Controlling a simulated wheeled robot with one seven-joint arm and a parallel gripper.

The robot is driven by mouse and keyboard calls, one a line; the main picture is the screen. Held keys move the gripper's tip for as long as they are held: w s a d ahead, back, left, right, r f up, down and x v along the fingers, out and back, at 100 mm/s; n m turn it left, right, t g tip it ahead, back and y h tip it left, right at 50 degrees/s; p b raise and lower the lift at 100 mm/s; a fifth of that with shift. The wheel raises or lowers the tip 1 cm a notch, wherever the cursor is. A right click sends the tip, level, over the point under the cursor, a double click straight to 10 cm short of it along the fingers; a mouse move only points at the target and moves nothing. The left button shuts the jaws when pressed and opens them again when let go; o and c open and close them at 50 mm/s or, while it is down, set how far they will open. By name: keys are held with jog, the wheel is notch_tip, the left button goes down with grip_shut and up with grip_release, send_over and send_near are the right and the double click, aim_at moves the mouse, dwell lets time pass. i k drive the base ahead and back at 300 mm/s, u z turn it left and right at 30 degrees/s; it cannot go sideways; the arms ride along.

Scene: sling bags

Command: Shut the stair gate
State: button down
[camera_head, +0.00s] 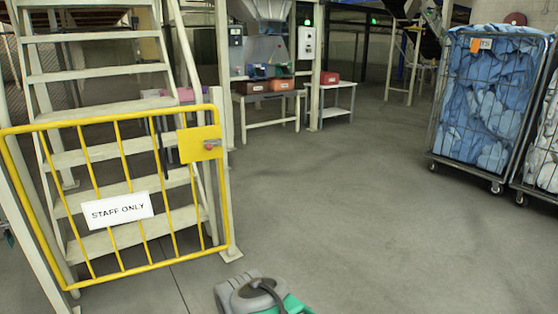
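The yellow stair gate (124,192) stands upright at the left, across the foot of the pale metal stairs (90,73). It carries a white "STAFF ONLY" sign (117,209) and a yellow latch plate (190,150) with a red knob (209,146). The gate's right edge appears beside or overlapping the pale right post (228,130). I cannot tell from here whether a gap lies between them or whether the latch is engaged.
A grey and green object (250,294) is cut off at the bottom edge, near the right post's foot. Wheeled cages of blue bundles (490,100) stand at the right. A small white table (335,92) stands behind. The middle floor is clear.

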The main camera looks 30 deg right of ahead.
aim_at(108, 212)
jog(key=z, duration=0.2)
jog(key=i, duration=1.4)
jog(key=u, duration=0.8)
